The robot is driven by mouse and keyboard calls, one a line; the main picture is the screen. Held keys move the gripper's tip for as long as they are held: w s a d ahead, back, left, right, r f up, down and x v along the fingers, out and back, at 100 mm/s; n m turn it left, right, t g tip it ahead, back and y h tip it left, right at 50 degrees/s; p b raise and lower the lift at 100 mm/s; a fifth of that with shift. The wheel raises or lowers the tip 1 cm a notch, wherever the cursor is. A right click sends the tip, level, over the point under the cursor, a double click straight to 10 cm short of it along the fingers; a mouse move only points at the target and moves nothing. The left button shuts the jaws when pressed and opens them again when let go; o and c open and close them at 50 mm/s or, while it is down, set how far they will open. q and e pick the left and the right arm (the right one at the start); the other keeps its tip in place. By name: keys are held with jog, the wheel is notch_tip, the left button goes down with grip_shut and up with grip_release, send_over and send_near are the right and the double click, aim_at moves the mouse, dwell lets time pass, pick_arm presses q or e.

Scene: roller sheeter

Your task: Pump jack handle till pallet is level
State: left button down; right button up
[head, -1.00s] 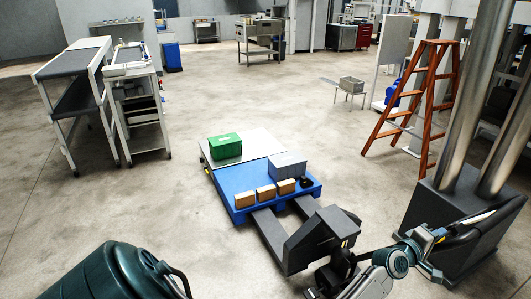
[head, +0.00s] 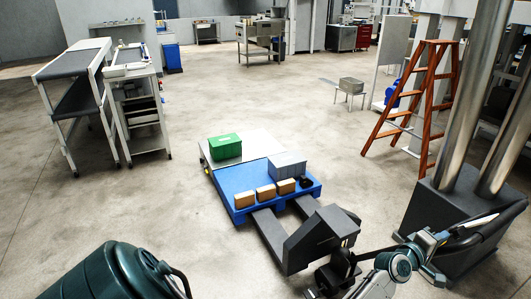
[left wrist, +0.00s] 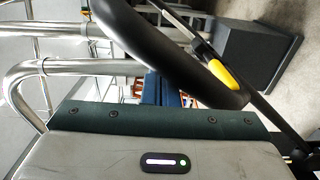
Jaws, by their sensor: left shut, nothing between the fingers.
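A grey pallet jack (head: 318,238) stands low in the middle of the head view, its forks under a blue pallet (head: 240,181). The pallet carries a grey box (head: 288,164) and small brown boxes (head: 265,193); I cannot tell whether it is exactly level. The jack handle, with a black loop (head: 478,222), reaches right from the jack. It shows large in the left wrist view as a black loop (left wrist: 165,55) with a yellow piece (left wrist: 224,75). My left gripper (head: 443,238) is shut and empty beside the handle; its fingertips are hard to make out. My right gripper is out of view.
A green crate (head: 225,147) sits on a pale surface behind the blue pallet. An orange ladder (head: 425,90) stands at the right, and white-framed benches (head: 75,85) at the left. A dark green tank-like object (head: 115,272) fills the lower left. Open floor surrounds the pallet.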

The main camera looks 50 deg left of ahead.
pick_arm(q)
jog(key=w+a+r+b, duration=0.3)
jog(key=a+b, duration=0.3)
jog(key=a, duration=0.8)
jog(key=w+a+r+b, duration=0.4)
jog(key=a+b, duration=0.3)
jog(key=a, duration=0.7)
jog(key=w+a+r+b, duration=0.4)
jog(key=a+b, duration=0.2)
jog(key=a, duration=0.8)
jog(key=shift+w+a+b, duration=0.15)
jog(key=shift+a+b, duration=0.2)
jog(key=shift+a, duration=0.05)
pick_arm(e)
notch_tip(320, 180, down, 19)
